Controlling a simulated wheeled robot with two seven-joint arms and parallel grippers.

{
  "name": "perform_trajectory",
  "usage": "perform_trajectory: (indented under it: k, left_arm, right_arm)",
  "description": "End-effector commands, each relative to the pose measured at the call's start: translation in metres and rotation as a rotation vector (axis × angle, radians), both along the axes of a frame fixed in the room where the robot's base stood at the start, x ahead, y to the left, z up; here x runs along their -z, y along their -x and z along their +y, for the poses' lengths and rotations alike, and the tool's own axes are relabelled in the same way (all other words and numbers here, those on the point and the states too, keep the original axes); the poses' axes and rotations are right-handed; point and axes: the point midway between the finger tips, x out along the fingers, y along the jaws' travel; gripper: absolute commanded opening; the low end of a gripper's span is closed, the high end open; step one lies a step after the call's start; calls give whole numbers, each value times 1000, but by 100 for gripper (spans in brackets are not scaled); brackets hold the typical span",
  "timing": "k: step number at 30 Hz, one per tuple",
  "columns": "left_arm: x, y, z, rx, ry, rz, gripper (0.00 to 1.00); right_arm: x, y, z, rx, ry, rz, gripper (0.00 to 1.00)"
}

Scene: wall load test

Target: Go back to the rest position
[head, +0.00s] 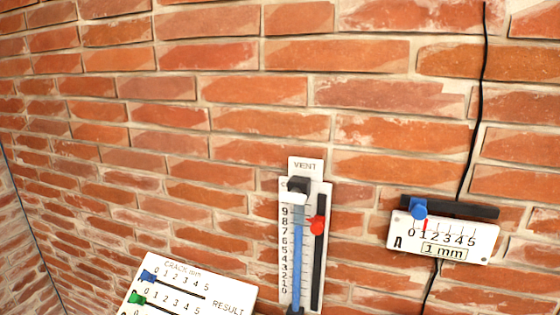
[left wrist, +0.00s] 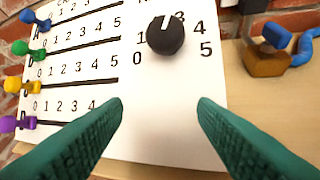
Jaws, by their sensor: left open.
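My left gripper (left wrist: 160,102) shows in the left wrist view as two green ribbed fingers, spread apart with nothing between them. Beyond the fingertips is the white result board (left wrist: 160,140), with a black round knob (left wrist: 165,38) near its top. At the board's left edge are a blue slider (left wrist: 35,20), a green slider (left wrist: 22,48), a yellow slider (left wrist: 18,86) and a purple slider (left wrist: 12,124), all near their 0 ends. The board (head: 215,283) also shows at the bottom of the head view. Neither gripper shows in the head view.
A tall gauge (head: 286,245) with a blue column and red pointer (head: 318,225) is on the brick wall (head: 200,120). Right of it is a white "1 mm" gauge (head: 480,240) with a blue knob (head: 419,208). A brown block (left wrist: 265,60) stands right of the board.

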Motion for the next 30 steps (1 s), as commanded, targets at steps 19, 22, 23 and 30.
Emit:
perform_trajectory:
  k: [19, 22, 23, 30]
  left_arm:
    - [70, 188, 34, -122, 55, 736, 53]
    - [93, 181, 33, -121, 53, 743, 53]
    - [100, 179, 33, -121, 53, 745, 53]
    - [166, 172, 31, -119, 48, 771, 53]
  right_arm:
    - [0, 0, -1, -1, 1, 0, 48]
    - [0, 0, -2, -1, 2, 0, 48]
    - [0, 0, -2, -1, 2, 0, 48]
    - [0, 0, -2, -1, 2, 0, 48]
